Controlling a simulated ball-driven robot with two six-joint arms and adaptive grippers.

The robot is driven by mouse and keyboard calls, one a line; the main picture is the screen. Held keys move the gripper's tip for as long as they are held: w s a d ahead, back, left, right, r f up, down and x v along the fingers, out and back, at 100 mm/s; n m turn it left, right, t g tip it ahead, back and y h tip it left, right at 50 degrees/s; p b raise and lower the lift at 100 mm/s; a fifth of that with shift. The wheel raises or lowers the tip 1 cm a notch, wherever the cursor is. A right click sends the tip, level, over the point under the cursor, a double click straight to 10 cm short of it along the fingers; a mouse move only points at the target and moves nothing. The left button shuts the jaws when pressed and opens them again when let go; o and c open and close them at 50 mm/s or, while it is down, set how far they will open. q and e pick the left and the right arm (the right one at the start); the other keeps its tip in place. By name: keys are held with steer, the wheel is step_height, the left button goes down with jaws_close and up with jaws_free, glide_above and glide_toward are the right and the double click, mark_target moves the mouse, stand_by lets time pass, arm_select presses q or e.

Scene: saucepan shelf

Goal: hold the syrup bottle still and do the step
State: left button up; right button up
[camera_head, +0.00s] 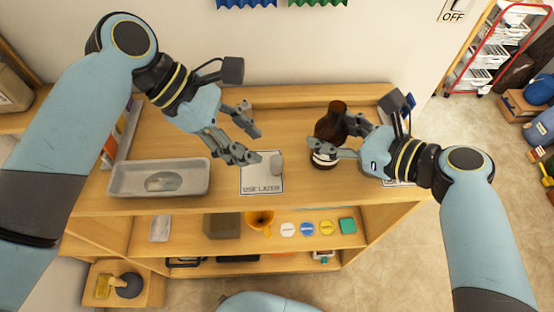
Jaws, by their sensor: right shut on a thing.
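A dark brown bottle (331,122), which looks like the syrup bottle, stands on the shelf top right of the middle, with a pale band low on it. My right gripper (330,137) is shut on it from the right, and its fingers hide part of the bottle. My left gripper (252,143) is open and empty, with its fingers apart above the shelf top, left of the bottle.
A grey tray (120,182) with a grey item in it lies at the left of the top. A second card (398,183) is partly hidden under my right arm. The lower shelf holds a dark box (222,225), an orange funnel (260,219) and several coloured lids.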

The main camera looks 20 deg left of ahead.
mark_target(273, 159)
arm_select(q)
steer(key=shift+g+y, duration=0.5)
steer(key=shift+y, duration=0.2)
steer(key=shift+w+x, duration=0.15)
steer(key=shift+x, duration=1.15)
steer(key=shift+w+x, duration=0.2)
steer(key=shift+x, duration=1.15)
steer(key=shift+w+x, duration=0.15)
steer(key=shift+x, duration=1.15)
steer(key=shift+d+r, duration=0.1)
steer(key=shift+d, duration=0.1)
jaws_close()
steer(key=shift+r, duration=2.5)
